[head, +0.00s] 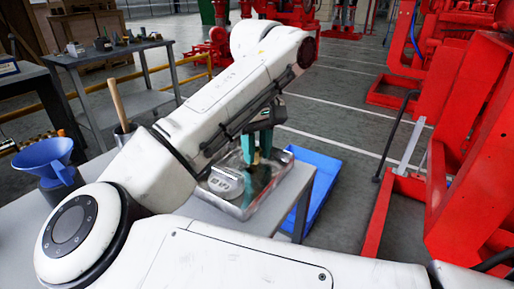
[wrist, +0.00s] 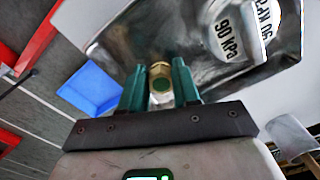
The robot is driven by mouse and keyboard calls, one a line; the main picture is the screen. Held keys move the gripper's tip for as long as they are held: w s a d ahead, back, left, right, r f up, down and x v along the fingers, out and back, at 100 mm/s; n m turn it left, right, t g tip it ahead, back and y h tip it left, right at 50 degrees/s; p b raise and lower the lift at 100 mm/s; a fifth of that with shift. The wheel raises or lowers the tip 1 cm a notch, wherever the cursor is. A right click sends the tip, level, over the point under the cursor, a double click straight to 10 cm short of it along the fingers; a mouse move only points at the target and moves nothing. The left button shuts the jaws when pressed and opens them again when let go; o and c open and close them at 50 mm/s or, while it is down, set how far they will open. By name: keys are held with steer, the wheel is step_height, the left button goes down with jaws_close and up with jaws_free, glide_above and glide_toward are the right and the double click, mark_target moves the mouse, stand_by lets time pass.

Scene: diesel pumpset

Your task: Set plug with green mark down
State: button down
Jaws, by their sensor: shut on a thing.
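The plug with the green mark (wrist: 161,85) is a small brass-coloured piece with a green round end, seen in the wrist view. My gripper (wrist: 158,72) has green fingers and is shut on it. In the head view my gripper (head: 257,148) points down over the shallow metal tray (head: 238,213) on the grey table. The tray (wrist: 118,52) lies beyond the fingertips in the wrist view. I cannot tell whether the plug touches the tray.
Pale round pieces (head: 221,183) lie in the tray; two (wrist: 229,33) read "90 kPa". A blue bin (head: 323,178) stands beside the table. A blue funnel (head: 45,158) and a pot with a wooden handle (head: 118,108) stand at left. Red machinery (head: 480,130) is at right.

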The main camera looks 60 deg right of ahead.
mark_target(257, 150)
steer(key=shift+f, duration=0.2)
steer(key=c, duration=0.8)
jaws_free()
steer(key=shift+r, duration=0.1)
steer(key=shift+r, duration=0.1)
step_height(257, 150, up, 12)
steer(key=p, duration=0.2)
steer(key=shift+d+p, duration=0.15)
steer(key=shift+p, duration=0.25)
